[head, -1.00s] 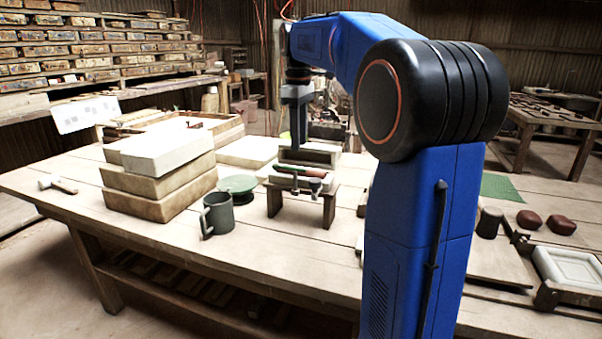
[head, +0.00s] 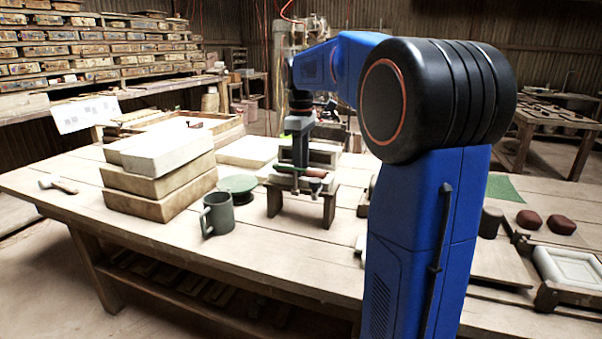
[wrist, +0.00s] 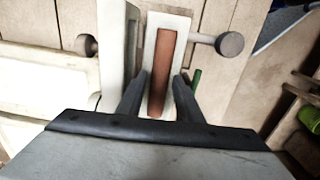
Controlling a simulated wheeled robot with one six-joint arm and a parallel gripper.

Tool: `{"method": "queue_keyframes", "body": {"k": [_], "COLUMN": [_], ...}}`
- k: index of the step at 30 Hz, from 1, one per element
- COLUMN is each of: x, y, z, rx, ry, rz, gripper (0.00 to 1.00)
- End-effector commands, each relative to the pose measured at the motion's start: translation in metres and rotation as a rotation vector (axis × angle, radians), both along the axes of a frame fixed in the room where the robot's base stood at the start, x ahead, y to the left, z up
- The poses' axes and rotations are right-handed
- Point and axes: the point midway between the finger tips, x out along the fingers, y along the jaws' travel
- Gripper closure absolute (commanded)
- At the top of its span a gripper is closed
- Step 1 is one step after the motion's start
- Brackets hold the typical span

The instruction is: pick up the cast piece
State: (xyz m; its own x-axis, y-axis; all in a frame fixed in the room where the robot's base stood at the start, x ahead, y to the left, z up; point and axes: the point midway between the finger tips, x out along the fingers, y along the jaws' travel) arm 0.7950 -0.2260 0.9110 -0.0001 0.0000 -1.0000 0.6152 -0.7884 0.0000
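A long reddish-brown piece (wrist: 161,70), which looks like the cast piece, lies in a narrow white mould half (wrist: 166,24) in the wrist view. My gripper (wrist: 163,78) is over its near end, one finger on each side, with the fingers apart. I cannot tell whether either finger touches the mould. In the head view my gripper (head: 297,180) points down at the small wooden stand (head: 329,205). It hides most of what lies there.
Another white slab (wrist: 113,45) is left of the mould, with a round-headed clamp screw (wrist: 229,43) on the right. A green-handled tool (head: 316,173) is close to the gripper. A mug (head: 217,214) and stacked blocks (head: 157,180) stand to the left.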

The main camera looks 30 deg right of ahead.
Motion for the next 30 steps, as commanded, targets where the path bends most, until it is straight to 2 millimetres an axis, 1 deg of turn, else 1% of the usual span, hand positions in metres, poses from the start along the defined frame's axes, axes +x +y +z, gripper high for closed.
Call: {"method": "queue_keyframes", "body": {"k": [1, 2, 3, 6, 14, 17, 20, 27, 30], "x": [0.0, 0.0, 0.0, 0.0, 0.0, 0.001, 0.001, 0.001, 0.001], "y": [0.0, 0.0, 0.0, 0.0, 0.0, 0.0, 0.0, 0.0, 0.0], "z": [0.0, 0.0, 0.0, 0.0, 0.001, 0.007, 0.019, 0.063, 0.079], "rx": [0.0, 0.0, 0.0, 0.0, 0.0, -0.001, -0.001, -0.001, 0.0], "ry": [0.0, 0.0, 0.0, 0.0, 0.0, -0.002, -0.002, -0.002, -0.001], "rz": [0.0, 0.0, 0.0, 0.0, 0.0, 0.0, 0.0, 0.0, 0.0], "gripper": [0.67, 0.7, 0.79, 1.0, 1.0, 1.0, 1.0, 1.0, 1.0]}}
